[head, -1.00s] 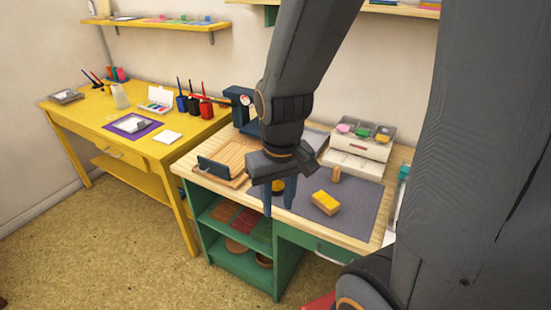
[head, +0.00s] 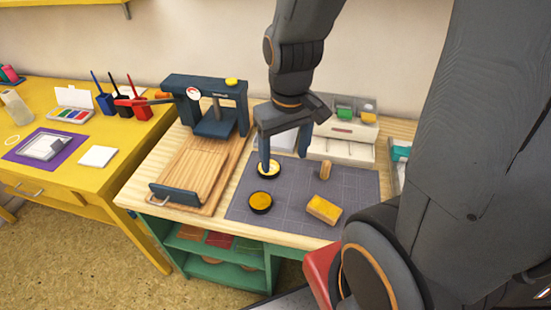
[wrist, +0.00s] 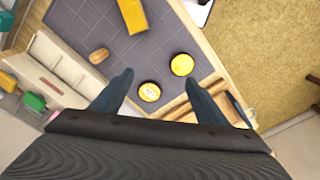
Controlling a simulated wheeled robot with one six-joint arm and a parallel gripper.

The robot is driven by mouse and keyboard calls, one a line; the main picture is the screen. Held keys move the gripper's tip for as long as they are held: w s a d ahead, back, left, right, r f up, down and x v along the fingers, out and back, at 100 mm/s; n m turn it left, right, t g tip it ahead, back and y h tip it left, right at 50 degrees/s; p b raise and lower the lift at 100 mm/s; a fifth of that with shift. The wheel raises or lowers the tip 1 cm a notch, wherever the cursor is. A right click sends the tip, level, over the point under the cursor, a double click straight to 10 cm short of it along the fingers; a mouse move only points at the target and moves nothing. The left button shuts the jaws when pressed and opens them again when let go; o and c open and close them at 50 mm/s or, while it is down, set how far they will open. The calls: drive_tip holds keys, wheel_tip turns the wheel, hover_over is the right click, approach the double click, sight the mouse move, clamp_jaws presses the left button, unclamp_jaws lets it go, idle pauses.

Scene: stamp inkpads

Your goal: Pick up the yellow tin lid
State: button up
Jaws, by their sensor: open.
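Two round yellow-topped tin pieces lie on the grey cutting mat (head: 290,205). The farther one (head: 268,171) has a pale label in its middle and looks like the yellow tin lid; in the wrist view the lid (wrist: 149,91) lies flat. The nearer one is a dark tin with a plain yellow pad (head: 260,201), also clear in the wrist view (wrist: 182,64). My gripper (head: 284,165) is open and empty, pointing down above the mat. One finger partly covers the lid in the head view. In the wrist view the lid shows between the spread fingers (wrist: 158,78).
A yellow block (head: 323,209) and a small wooden stamp (head: 325,169) stand on the mat to the right. A blue press (head: 212,98) with a wooden board (head: 200,170) is at left. A white drawer box (head: 345,135) is behind.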

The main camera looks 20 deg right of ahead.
drive_tip(key=shift+o, duration=0.9)
drive_tip(key=w+f+n+b, duration=0.2)
drive_tip(key=w+f+n, duration=0.4)
drive_tip(key=w+n, duration=0.5)
drive_tip(key=n, duration=0.2)
drive_tip(key=shift+w+a+f+n+g+b, duration=0.2)
drive_tip(key=shift+w+f+n+g+b, duration=0.1)
drive_tip(key=shift+f+n+g, duration=0.1)
drive_tip(key=shift+w+f+n, duration=0.4)
drive_tip(key=shift+n, duration=0.3)
drive_tip(key=shift+d+f+p, duration=0.1)
drive_tip(key=shift+f+p, duration=0.5)
drive_tip(key=shift+f, duration=3.25)
drive_tip(key=shift+c, duration=0.4)
drive_tip(key=c, duration=1)
